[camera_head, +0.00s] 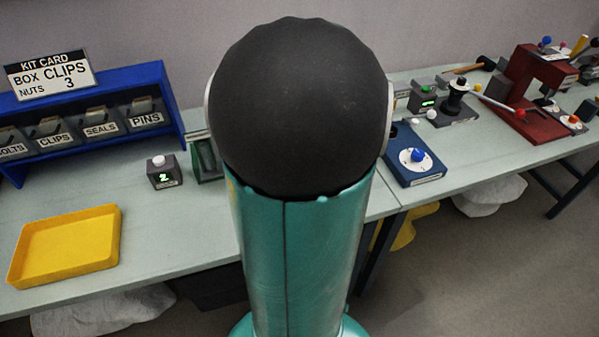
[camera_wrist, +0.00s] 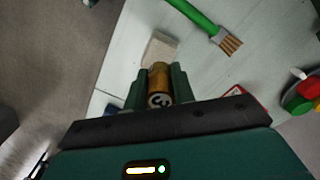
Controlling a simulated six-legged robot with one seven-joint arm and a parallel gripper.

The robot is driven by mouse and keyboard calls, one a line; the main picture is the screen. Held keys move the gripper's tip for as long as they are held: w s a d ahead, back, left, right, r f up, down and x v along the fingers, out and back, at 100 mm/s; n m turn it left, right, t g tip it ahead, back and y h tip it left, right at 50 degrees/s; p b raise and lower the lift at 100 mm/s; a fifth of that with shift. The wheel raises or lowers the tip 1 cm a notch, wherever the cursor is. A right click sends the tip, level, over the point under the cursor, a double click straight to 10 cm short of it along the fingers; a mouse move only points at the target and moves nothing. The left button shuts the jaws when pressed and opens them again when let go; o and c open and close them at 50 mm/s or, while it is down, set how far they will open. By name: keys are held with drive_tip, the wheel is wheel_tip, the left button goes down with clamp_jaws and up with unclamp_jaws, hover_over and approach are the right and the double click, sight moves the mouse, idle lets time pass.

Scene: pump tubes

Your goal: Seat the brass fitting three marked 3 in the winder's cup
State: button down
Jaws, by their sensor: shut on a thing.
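The brass fitting (camera_wrist: 159,80), with a 3 on its pale end, is between the green fingers of my gripper (camera_wrist: 160,73) in the wrist view. My gripper is shut on it. In the head view my own arm fills the middle and hides the gripper and fitting. A black device with a long pale crank and red knob (camera_head: 455,95) stands on the right-hand bench; it may be the winder, but I cannot make out its cup.
The wrist view shows a pale block (camera_wrist: 160,47) beyond the fitting and a green-handled brush (camera_wrist: 210,26) on the bench. In the head view, a yellow tray (camera_head: 66,247), a blue bin rack (camera_head: 164,98) and a blue dial box (camera_head: 414,156) stand on the benches.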

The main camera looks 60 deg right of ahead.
drive_tip(key=w+d+f, duration=0.1)
drive_tip(key=w+f, duration=0.1)
drive_tip(key=w+d+f, duration=0.2)
drive_tip(key=w+f, duration=0.1)
drive_tip(key=w+d+f, duration=0.2)
drive_tip(key=w, duration=0.1)
drive_tip(key=shift+w+f, duration=0.15)
drive_tip(key=shift+f, duration=0.25)
drive_tip(key=shift+w+f, duration=0.1)
drive_tip(key=shift+f, duration=0.1)
drive_tip(key=shift+w+f, duration=0.15)
drive_tip(key=shift+f, duration=1.5)
drive_tip(key=shift+f, duration=0.1)
drive_tip(key=c, duration=1.2)
unclamp_jaws()
drive_tip(key=shift+o, duration=0.2)
